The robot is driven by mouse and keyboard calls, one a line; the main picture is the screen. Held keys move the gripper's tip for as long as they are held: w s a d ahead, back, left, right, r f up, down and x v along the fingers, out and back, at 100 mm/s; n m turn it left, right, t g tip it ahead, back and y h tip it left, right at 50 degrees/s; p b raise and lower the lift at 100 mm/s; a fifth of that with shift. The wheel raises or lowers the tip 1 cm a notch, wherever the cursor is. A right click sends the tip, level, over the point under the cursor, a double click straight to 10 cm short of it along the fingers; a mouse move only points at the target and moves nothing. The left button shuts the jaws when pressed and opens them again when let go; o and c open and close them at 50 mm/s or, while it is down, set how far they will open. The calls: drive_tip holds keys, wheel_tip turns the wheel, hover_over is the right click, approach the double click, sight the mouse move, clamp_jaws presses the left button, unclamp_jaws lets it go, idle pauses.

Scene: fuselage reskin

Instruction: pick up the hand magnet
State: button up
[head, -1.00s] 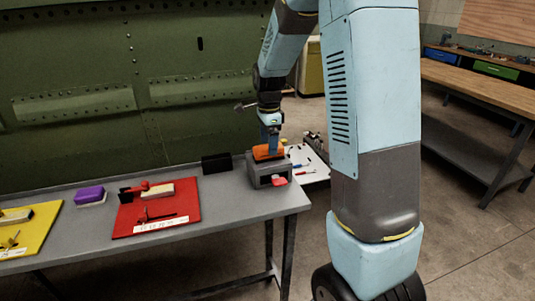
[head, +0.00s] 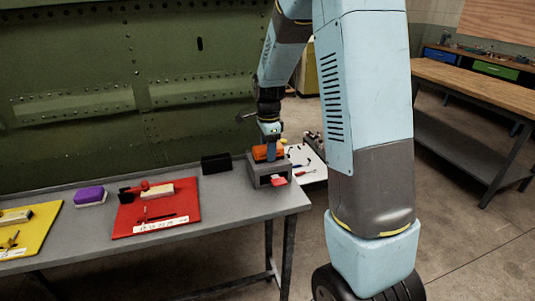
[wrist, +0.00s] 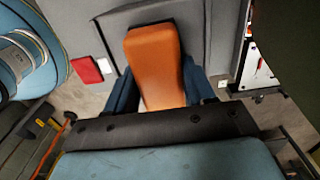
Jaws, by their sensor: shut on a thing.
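The hand magnet, an orange block-like piece (head: 261,153), is at the grey box (head: 268,175) near the right end of the grey bench. In the wrist view the orange piece (wrist: 158,62) lies between the two blue fingers of my gripper (wrist: 165,92). My gripper also shows in the head view (head: 271,150), pointing down from above the box. It is shut on the orange piece. I cannot tell whether the piece still touches the box. Its underside is hidden.
A red piece (head: 279,182) sticks out at the box's front. A black block (head: 216,163), a red mat with tools (head: 185,213), a purple block (head: 90,197) and a yellow mat (head: 40,235) lie to the left. The green riveted panel (head: 120,70) stands behind the bench.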

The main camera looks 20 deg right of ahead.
drive_tip(key=c, duration=0.4)
drive_tip(key=shift+r, duration=0.15)
drive_tip(key=shift+r, duration=0.3)
wheel_tip(320, 180, up, 3)
drive_tip(key=shift+f, duration=0.15)
drive_tip(key=s+r, duration=0.3)
drive_tip(key=s, duration=0.1)
drive_tip(key=s+d+r, duration=0.1)
drive_tip(key=s+r, duration=0.2)
drive_tip(key=s, duration=0.2)
drive_tip(key=s+r, duration=0.3)
drive_tip(key=s, duration=0.2)
drive_tip(key=shift+d+r, duration=0.25)
drive_tip(key=shift+d, duration=0.05)
